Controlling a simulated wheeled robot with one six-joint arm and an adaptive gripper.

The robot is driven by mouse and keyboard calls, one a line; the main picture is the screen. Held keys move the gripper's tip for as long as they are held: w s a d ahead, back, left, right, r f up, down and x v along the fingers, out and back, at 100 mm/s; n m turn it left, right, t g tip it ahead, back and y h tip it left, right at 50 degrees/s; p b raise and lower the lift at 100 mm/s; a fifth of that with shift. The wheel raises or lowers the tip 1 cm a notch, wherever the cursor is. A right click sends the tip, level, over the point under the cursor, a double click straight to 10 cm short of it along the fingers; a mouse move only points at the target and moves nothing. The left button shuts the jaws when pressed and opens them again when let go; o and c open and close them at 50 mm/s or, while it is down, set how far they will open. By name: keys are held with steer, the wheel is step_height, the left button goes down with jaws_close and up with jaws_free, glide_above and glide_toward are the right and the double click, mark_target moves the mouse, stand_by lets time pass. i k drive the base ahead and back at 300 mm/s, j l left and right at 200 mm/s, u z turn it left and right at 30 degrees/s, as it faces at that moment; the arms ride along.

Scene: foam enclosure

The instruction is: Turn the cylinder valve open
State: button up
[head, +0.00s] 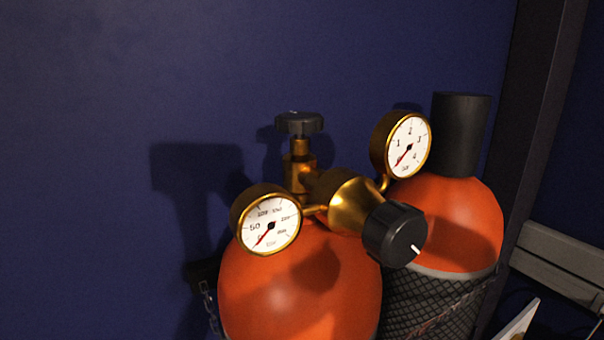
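The cylinder valve is a brass stem (299,172) topped by a black lobed handwheel (299,123), upright on the front orange cylinder (300,290). A brass regulator (345,200) is fixed to the valve and points toward the lower right, ending in a black knob (395,235) with a white mark. A left gauge (269,225) and a right gauge (407,145) sit on the regulator; both red needles point to the lower left, near the low end of the scales. My gripper is not in view, and nothing touches the handwheel.
A second orange cylinder (460,215) with a black cap (460,135) stands behind right, with black netting (440,300) around it. A chain (209,305) hangs at the left. A dark blue wall (130,80) is close behind. The space above and left of the handwheel is clear.

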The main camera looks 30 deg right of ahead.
mark_target(298, 123)
steer(key=k+j+z, duration=0.2)
steer(key=k+j, duration=0.2)
steer(key=k+j+z, duration=0.15)
steer(key=k+j, duration=0.2)
steer(key=k, duration=0.3)
